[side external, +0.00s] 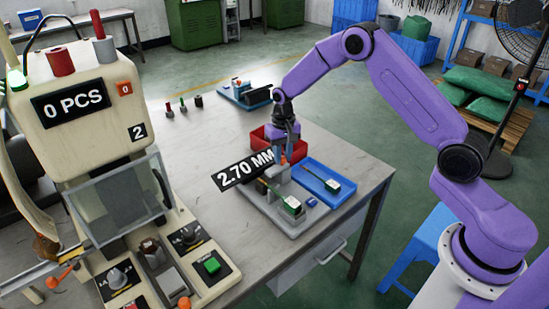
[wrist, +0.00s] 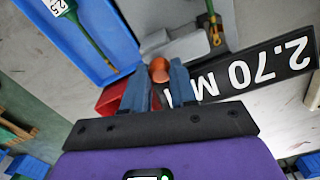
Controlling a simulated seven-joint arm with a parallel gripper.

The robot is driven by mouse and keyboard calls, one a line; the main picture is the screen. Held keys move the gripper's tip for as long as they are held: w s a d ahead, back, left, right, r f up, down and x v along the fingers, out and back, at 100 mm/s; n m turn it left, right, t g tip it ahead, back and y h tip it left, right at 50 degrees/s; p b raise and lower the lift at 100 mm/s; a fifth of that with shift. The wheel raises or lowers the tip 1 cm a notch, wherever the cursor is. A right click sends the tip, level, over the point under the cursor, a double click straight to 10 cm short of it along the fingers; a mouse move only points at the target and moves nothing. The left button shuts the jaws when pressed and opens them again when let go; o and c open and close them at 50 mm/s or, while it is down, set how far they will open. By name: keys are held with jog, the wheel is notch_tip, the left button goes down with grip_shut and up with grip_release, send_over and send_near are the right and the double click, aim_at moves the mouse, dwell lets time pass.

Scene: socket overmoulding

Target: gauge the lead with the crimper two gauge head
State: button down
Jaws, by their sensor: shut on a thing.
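My gripper (side external: 284,155) is low over the grey fixture (side external: 262,210) on the table. In the wrist view its two blue-grey fingers (wrist: 160,82) are closed around a copper-coloured rounded piece (wrist: 158,68), with a red part between them lower down. A "2.70 MM" display (side external: 243,170) shows beside the gripper. A green lead with a white tag (side external: 333,185) lies in the blue tray (side external: 312,170). Another green tagged piece (side external: 292,205) is on the grey fixture. Crimper two (side external: 80,115), marked "2" and "0 PCS", stands at left. I cannot tell the held piece's contact with the fixture.
A red bin (side external: 258,138) stands behind the gripper. Small red, green and black plugs (side external: 183,104) stand farther back on the table, near a blue-and-grey device (side external: 246,95). The table's middle is clear between the crimper and these.

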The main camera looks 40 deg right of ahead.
jog(key=shift+d, duration=0.6)
jog(key=c, duration=0.9)
grip_release()
jog(key=shift+d, duration=0.1)
jog(key=shift+a, duration=0.2)
jog(key=shift+r, duration=0.1)
jog(key=shift+r, duration=0.3)
notch_tip(320, 180, up, 17)
jog(key=shift+f, duration=0.15)
